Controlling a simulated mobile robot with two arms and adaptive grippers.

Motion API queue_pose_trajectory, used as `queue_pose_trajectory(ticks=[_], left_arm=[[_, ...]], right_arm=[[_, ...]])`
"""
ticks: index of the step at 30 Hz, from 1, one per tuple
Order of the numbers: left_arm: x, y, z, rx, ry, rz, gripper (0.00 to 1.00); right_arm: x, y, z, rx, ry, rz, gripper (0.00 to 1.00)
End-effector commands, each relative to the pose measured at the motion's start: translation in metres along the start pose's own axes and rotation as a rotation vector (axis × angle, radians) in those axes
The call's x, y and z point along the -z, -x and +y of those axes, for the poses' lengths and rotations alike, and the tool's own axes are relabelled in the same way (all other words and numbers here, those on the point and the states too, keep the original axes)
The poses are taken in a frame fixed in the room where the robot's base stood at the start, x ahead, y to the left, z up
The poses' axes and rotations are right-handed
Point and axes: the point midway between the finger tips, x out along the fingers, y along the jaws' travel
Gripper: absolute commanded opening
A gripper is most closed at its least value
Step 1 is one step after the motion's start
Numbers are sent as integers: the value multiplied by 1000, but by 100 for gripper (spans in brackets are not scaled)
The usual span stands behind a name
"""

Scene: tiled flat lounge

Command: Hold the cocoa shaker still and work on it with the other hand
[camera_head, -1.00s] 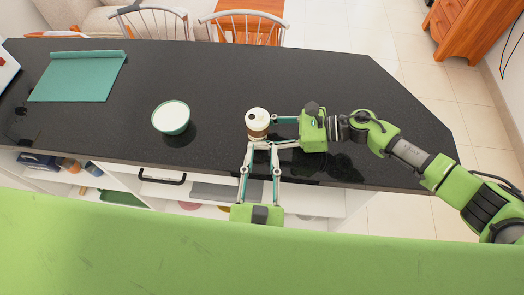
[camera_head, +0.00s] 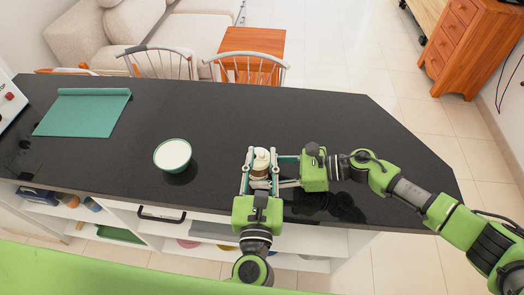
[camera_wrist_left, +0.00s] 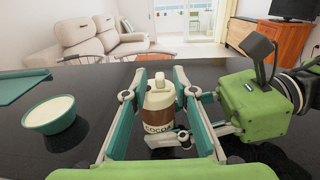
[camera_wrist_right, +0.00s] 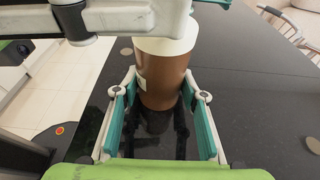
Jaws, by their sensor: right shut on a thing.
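The cocoa shaker (camera_head: 260,170) stands upright on the dark counter, with a cream top and a brown lower body. Its label shows in the left wrist view (camera_wrist_left: 159,118). My right gripper (camera_head: 275,170) comes in from the right and is shut on the shaker's lower body; the right wrist view shows its fingers on both sides of the brown part (camera_wrist_right: 162,82). My left gripper (camera_head: 260,160) reaches in from the near side, higher up. Its fingers are open, one on each side of the shaker's top, with small gaps in the left wrist view (camera_wrist_left: 161,78).
A green bowl with white contents (camera_head: 172,155) stands left of the shaker. A green mat (camera_head: 85,115) lies at the far left of the counter (camera_head: 330,115). Chairs (camera_head: 245,70) stand behind it. The counter beyond the shaker is clear.

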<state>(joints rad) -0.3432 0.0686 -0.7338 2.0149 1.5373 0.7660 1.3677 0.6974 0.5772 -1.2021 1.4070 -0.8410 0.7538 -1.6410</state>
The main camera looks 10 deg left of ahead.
Motion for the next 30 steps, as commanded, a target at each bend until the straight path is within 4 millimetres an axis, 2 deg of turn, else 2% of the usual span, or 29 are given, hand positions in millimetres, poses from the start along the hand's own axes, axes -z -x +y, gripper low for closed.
queue_pose_trajectory(ticks=[3, 6, 15, 18, 24, 30], left_arm=[[-1, -13, 0, 0, 0, -2, 26], [0, -18, 0, 1, 0, -1, 26], [0, -20, 0, 1, 0, 0, 26], [0, -20, 0, 0, 0, 0, 0], [0, -20, 0, 0, 1, 1, 0], [0, -20, -10, 0, 2, 2, 0]], right_arm=[[-1, 0, 0, 0, 0, -1, 27], [-1, 0, 0, 0, 0, -1, 27], [-1, 0, 0, 0, 0, -1, 27], [-1, 0, 0, 0, 0, -1, 27], [-1, 0, 0, 1, 0, -1, 27], [-1, 0, 0, 1, 0, -2, 27]])
